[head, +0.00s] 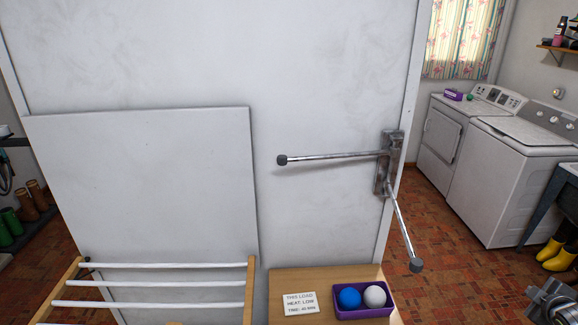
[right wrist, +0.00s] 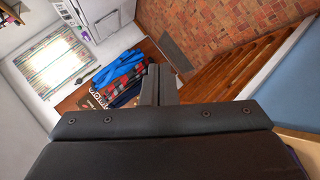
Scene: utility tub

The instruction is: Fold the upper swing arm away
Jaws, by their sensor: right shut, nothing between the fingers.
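The upper swing arm (head: 330,157) is a thin metal rod with a dark end knob, reaching left from its wall bracket (head: 384,165) across the white panel, nearly level. The lower swing arm (head: 402,226) slants down and to the right from the same bracket, its knob beyond the panel's edge. My right gripper (head: 553,303) is at the lower right corner of the head view, well away from both rods. In the right wrist view its fingers (right wrist: 156,85) are together and empty. Neither rod is recognisable in that view. My left gripper is not in view.
A wooden drying rack (head: 150,283) stands at the lower left. Beside it a wooden top (head: 330,275) holds a card (head: 300,304) and a purple tray (head: 377,312) with two balls. A washer (head: 510,170) stands behind right. The wrist view shows clothes (right wrist: 123,72).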

